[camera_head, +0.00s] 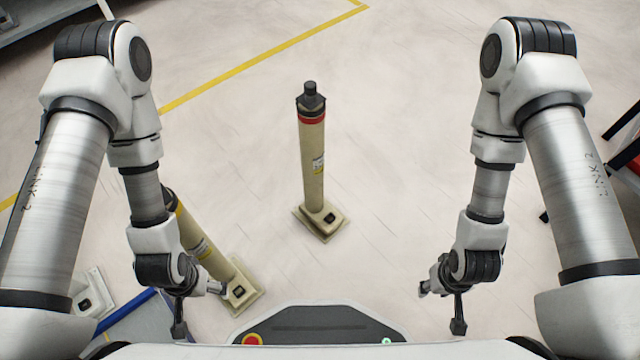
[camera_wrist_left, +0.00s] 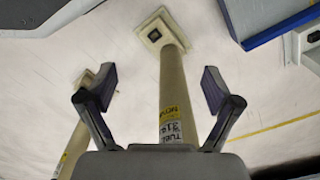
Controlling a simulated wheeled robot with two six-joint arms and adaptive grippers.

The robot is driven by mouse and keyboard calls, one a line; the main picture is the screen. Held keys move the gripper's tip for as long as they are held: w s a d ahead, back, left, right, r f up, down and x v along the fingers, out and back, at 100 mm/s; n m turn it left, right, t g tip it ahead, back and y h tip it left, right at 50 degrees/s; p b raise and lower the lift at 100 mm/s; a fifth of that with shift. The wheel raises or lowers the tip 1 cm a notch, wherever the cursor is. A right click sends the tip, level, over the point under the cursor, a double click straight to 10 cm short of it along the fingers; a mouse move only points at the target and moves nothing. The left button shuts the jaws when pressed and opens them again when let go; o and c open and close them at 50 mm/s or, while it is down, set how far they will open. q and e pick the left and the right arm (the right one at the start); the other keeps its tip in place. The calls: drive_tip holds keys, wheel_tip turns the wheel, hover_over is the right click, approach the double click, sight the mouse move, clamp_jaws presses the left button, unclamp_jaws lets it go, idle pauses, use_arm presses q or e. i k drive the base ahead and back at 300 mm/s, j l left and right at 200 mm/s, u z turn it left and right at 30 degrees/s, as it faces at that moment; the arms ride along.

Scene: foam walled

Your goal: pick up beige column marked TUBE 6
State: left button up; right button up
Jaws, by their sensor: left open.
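Two beige columns stand on square beige bases on the floor. One column (camera_head: 313,175) is in the middle of the head view, with a red band and black cap. The other column (camera_head: 218,258) is at lower left, partly hidden behind my left arm. My left gripper (camera_head: 198,308) is open and empty beside its lower part. In the left wrist view, a column (camera_wrist_left: 172,92) with a yellow and white label shows between the open fingers (camera_wrist_left: 156,92); the number is not clearly legible. My right gripper (camera_head: 441,308) appears open and empty, away from both columns.
A pale base-like part (camera_head: 92,297) and a blue-edged object (camera_head: 130,308) lie at lower left. A yellow floor line (camera_head: 250,62) crosses behind. Dark-framed furniture with red (camera_head: 630,165) stands at the right edge. Floor right of the middle column is clear.

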sight(323, 219)
drive_tip(key=i+l+u, duration=0.25)
drive_tip(key=l, duration=0.35)
drive_tip(key=l+u, duration=0.25)
drive_tip(key=l, duration=0.35)
drive_tip(key=i+l+u, duration=0.1)
drive_tip(key=l+u, duration=0.2)
drive_tip(key=l, duration=0.4)
